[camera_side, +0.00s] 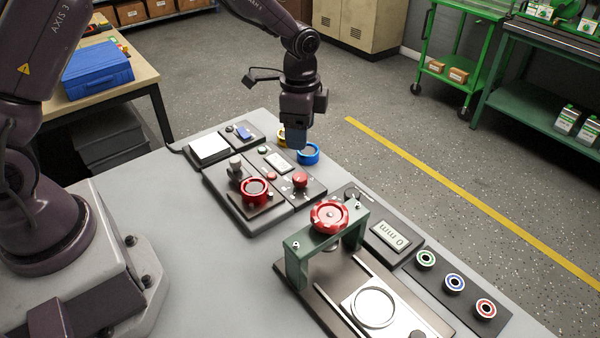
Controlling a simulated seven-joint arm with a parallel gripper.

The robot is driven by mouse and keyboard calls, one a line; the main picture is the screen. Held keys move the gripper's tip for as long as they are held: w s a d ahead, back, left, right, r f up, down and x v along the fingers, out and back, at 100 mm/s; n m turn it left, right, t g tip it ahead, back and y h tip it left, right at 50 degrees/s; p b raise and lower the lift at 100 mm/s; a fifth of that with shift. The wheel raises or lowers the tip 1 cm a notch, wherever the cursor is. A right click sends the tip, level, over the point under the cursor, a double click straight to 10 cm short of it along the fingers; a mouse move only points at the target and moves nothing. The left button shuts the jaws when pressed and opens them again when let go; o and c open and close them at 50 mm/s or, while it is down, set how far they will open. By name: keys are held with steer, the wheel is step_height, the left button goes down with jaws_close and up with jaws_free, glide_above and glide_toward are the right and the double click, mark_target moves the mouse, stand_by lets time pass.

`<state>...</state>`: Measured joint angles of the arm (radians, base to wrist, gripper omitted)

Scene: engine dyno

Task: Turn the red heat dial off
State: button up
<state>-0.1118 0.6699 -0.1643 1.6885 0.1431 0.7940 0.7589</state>
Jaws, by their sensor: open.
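A small red dial (300,180) with pale marks around it sits on a dark panel in the middle of the table. A larger red ring-shaped knob (254,190) stands on the panel to its left. No readable label shows which is the heat dial, and the dial's setting is too small to read. My gripper (298,142) points down above the far end of these panels, beyond the small red dial and apart from it. It is open and I see nothing held in it, though its fingertips are small and dark.
A blue ring (309,154) is close to my gripper, with a partly hidden yellow ring (282,136) behind. A green press frame (298,262) with a red handwheel (328,215) stands nearer the camera. Several coloured ring buttons (454,282) line the right edge.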

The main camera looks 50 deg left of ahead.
mark_target(300, 176)
step_height(300, 176, down, 12)
steer(key=shift+r, duration=0.1)
stand_by(0.4)
steer(key=c, duration=0.9)
